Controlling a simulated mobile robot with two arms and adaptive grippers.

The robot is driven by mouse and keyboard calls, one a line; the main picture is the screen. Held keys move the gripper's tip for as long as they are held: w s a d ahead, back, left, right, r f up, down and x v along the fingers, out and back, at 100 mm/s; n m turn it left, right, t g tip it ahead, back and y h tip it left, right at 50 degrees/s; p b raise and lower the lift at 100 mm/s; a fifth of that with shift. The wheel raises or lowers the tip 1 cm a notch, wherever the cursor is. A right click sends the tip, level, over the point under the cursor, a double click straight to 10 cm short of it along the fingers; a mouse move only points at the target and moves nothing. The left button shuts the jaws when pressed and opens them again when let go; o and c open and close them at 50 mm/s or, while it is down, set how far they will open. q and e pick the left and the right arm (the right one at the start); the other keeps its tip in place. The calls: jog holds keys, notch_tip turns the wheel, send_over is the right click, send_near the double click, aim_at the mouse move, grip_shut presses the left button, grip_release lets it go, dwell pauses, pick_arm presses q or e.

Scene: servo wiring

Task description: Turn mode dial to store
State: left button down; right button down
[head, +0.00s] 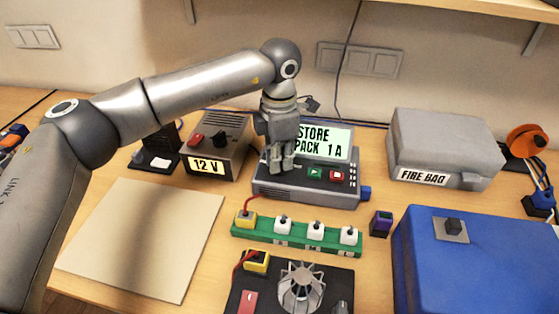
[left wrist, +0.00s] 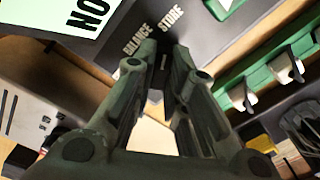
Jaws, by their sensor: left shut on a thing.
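The charger (head: 310,190) is a grey box with a lit screen (head: 326,143) that reads "STORE PACK 1A". My left gripper (head: 281,168) points down at the left part of its front panel and is shut on the mode dial. The dial is mostly hidden by the fingers in both views. I cannot make out the dial's pointer. My right gripper is not in view.
A green button (head: 315,173) and a red button (head: 339,176) sit right of the gripper. A 12 V supply (head: 222,140) stands left, a fire bag box (head: 440,140) right. A green strip (head: 290,236) with several connectors lies in front. A bare board (head: 145,235) lies front left.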

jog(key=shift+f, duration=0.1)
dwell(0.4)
pick_arm(q)
jog(key=c, duration=1.5)
grip_release()
jog(key=shift+o, duration=0.2)
jog(key=shift+r, duration=0.15)
notch_tip(320, 180, up, 12)
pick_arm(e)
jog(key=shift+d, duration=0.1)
